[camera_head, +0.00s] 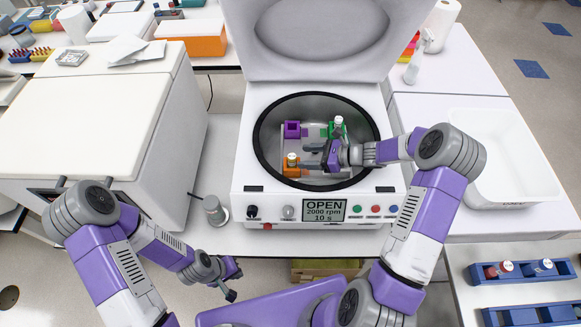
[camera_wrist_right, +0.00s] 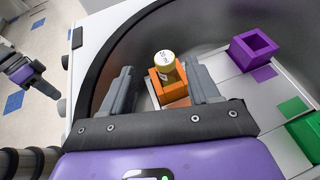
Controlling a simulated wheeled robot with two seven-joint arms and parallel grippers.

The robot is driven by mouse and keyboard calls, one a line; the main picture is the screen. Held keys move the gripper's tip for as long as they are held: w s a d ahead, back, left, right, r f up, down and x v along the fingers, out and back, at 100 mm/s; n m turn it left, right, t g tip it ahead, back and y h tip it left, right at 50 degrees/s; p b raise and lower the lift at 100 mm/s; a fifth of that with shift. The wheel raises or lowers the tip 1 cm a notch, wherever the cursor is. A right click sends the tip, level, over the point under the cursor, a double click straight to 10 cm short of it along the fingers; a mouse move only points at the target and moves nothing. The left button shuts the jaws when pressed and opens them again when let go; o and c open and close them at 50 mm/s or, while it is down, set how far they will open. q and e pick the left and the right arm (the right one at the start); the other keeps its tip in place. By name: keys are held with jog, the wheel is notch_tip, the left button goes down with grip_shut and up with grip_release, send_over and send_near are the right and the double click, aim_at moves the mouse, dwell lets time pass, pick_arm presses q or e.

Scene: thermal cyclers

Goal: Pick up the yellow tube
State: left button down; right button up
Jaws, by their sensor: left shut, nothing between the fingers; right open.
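The yellow tube (camera_head: 291,158) has a pale cap and stands upright in an orange holder (camera_head: 290,171) inside the open centrifuge. The right wrist view shows its cap (camera_wrist_right: 163,57) and part of its yellow body above the orange holder (camera_wrist_right: 155,88). My right gripper (camera_head: 308,158) is inside the bowl, to the right of the tube. It is open, and in the right wrist view its fingers (camera_wrist_right: 160,74) lie on either side of the tube and holder, apart from the tube. My left gripper (camera_head: 235,283) is shut and empty, low in front of the bench.
The centrifuge bowl rim (camera_head: 258,150) surrounds my right gripper, with the raised lid (camera_head: 320,65) behind. A green holder (camera_head: 334,132) carries another white-capped tube. A purple holder (camera_head: 292,130) is empty. A grey-capped bottle (camera_head: 213,210) stands left of the centrifuge.

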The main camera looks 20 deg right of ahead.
aim_at(294, 156)
jog(key=shift+w+f, duration=0.15)
jog(key=shift+f, duration=0.45)
jog(key=shift+a+f+b, duration=0.1)
jog(key=shift+a+b, duration=0.1)
jog(key=shift+b, duration=0.1)
jog(key=shift+x, duration=0.85)
jog(key=x, duration=0.5)
jog(key=shift+w+a, duration=0.15)
jog(key=shift+w, duration=0.25)
jog(key=c, duration=1)
